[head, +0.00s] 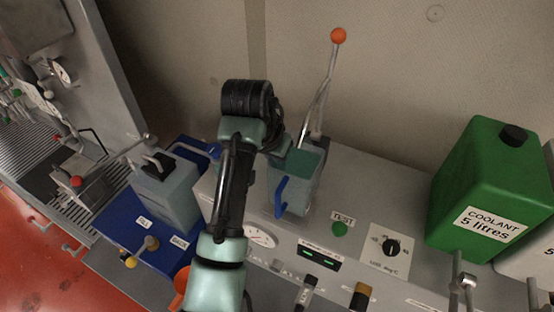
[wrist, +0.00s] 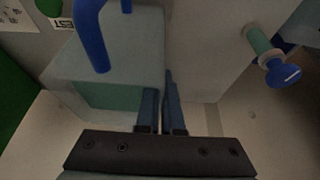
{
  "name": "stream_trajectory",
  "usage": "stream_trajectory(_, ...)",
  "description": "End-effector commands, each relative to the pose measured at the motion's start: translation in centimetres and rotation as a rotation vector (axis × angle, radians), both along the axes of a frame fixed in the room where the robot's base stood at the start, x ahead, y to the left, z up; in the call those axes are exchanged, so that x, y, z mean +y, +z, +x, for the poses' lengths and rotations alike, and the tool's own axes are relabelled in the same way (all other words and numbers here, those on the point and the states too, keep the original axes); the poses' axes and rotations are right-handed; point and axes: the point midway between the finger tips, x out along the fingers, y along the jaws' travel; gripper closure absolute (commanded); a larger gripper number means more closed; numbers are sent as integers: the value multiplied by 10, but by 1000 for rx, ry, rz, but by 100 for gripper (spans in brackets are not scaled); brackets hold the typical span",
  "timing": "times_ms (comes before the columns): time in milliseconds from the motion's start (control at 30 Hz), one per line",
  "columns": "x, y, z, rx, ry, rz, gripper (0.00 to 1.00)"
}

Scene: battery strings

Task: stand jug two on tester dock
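A pale, see-through jug (head: 300,192) with a blue handle and teal contents is at the tester panel, beside the TEST label. In the wrist view this jug (wrist: 120,60) fills the upper left, its handle towards the top. My gripper (head: 284,145) is at the jug's back left top edge, partly hidden by my arm. In the wrist view its two blue fingers (wrist: 160,100) are close together on either side of the jug's edge and look shut on it. The jug's base and the dock under it are hidden, so I cannot tell whether it touches down. No number shows on it.
A second grey jug (head: 170,195) with a black cap stands on a blue tray (head: 122,222) at the left. A lever with an orange knob (head: 338,36) rises behind the tester. A green coolant can (head: 490,190) stands at the right. A dial (head: 390,247) and knobs line the front.

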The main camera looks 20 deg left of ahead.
Motion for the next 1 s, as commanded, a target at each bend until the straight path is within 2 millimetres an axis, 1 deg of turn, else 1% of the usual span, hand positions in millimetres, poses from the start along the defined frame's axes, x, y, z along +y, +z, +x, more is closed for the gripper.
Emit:
stream_trajectory(33, 0, 2, 2, -3, 1, 0, 100)
stream_trajectory(100, 0, -5, 1, -3, 1, 0, 100)
stream_trajectory(200, 0, -11, 2, -6, 0, 1, 100)
stream_trajectory(567, 0, -15, 2, -6, -1, 1, 100)
stream_trajectory(600, 0, -19, 0, 0, -1, 0, 94)
stream_trajectory(667, 0, -18, 0, 0, -1, 0, 84)
stream_trajectory(700, 0, -18, 0, 0, -1, 0, 76)
stream_trajectory(767, 0, -18, 0, 0, -1, 0, 66)
stream_trajectory(1000, 0, -18, 0, 0, 0, 0, 66)
